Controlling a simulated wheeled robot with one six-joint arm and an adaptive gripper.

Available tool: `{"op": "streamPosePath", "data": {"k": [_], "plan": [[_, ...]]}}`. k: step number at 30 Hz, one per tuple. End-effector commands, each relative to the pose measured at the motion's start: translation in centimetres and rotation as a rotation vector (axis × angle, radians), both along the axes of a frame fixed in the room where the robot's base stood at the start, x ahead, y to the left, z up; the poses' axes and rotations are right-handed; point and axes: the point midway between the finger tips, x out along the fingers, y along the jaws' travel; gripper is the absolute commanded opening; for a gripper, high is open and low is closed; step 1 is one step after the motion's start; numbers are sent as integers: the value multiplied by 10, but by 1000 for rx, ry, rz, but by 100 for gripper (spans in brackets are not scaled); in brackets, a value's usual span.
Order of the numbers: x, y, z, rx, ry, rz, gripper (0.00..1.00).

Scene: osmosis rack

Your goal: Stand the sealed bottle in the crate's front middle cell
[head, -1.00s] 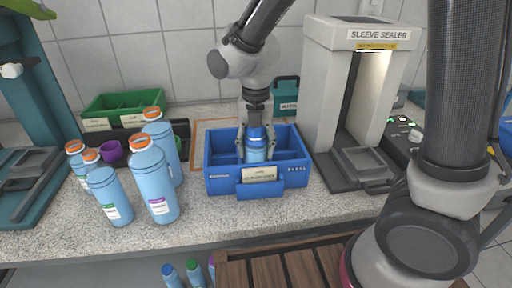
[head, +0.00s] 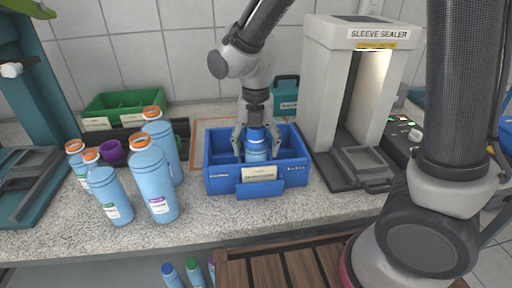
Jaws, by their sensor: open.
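The sealed bottle (head: 256,151), light blue with a darker blue cap, stands upright inside the blue crate (head: 221,181), in its middle part behind the front label. Its lower end is hidden by the crate's front wall, so I cannot tell exactly which cell floor it meets. My gripper (head: 256,140) is above the crate, pointing down, with its fingers spread to either side of the bottle's cap and apart from it.
The sleeve sealer (head: 318,95) stands close to the crate's right. Several orange-ringed blue bottles (head: 157,185) stand at the left. A green bin (head: 122,104) and a teal box (head: 286,92) are behind. The counter front is clear.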

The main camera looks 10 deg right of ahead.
Motion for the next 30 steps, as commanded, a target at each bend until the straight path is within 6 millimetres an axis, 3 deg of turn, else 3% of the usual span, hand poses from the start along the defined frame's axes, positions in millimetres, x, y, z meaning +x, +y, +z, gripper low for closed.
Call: {"op": "streamPosePath", "data": {"k": [9, 15, 26, 30], "plan": [[1, 1, 67, 5, -5, 0, 76], [1, 0, 102, 2, -3, 0, 76], [0, -4, 117, 3, -4, -26, 76], [-1, -38, 130, 30, -31, -285, 76]]}}
